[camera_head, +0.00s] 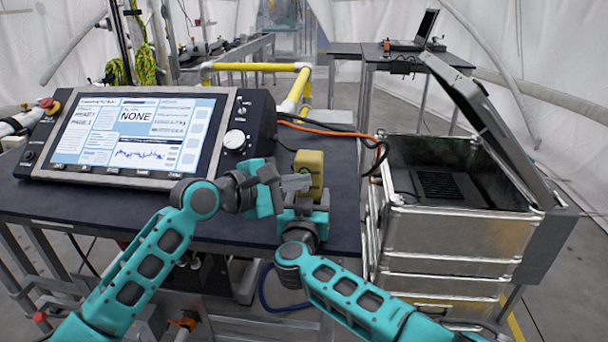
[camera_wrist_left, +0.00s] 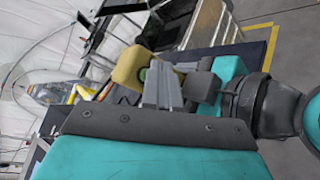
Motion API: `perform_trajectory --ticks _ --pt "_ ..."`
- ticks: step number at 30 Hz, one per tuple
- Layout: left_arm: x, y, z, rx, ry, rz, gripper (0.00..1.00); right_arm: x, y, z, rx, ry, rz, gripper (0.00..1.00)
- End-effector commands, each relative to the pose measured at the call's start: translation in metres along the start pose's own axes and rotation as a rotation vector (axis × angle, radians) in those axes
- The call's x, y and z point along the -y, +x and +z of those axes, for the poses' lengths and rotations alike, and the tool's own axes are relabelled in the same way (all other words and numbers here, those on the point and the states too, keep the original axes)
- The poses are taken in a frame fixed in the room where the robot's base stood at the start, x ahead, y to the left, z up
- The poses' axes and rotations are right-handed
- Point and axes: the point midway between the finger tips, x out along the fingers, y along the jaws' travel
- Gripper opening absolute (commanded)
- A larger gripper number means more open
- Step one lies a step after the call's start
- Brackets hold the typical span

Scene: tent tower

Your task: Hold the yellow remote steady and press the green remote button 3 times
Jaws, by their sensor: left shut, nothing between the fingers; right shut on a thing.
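The yellow remote (camera_head: 310,168) stands upright above the table's right end, held from below by my right gripper (camera_head: 304,203). It also shows in the left wrist view (camera_wrist_left: 129,66), where the right gripper (camera_wrist_left: 203,84) is shut on its lower part. My left gripper (camera_head: 296,183) is shut and empty, its grey fingers pointing at the remote's left side. In the left wrist view the left fingertips (camera_wrist_left: 159,68) are close to the remote. A bit of the green button (camera_wrist_left: 142,74) shows beside the fingers, which partly hide it. I cannot tell whether they touch it.
A control console (camera_head: 135,135) with a lit screen fills the table's left side. An open metal case (camera_head: 450,225) stands to the right, lid raised. Orange and black cables (camera_head: 335,130) lie behind the remote. The dark table (camera_head: 342,205) has some free surface at right.

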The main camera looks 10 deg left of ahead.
Motion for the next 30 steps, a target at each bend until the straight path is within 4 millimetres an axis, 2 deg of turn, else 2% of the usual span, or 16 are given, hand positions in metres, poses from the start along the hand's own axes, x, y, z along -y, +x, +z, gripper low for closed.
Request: perform_trajectory --ticks 21,30 --pt "-0.0029 0.0035 -0.0027 0.0 0.0 0.001 0.0 -0.0002 0.0 0.0002 0.0 0.0 0.0 0.21" --pt "0.0032 -0.0047 0.0035 0.001 0.001 0.001 0.0 -0.0001 0.0 0.0002 0.0 0.0 0.0 0.21"
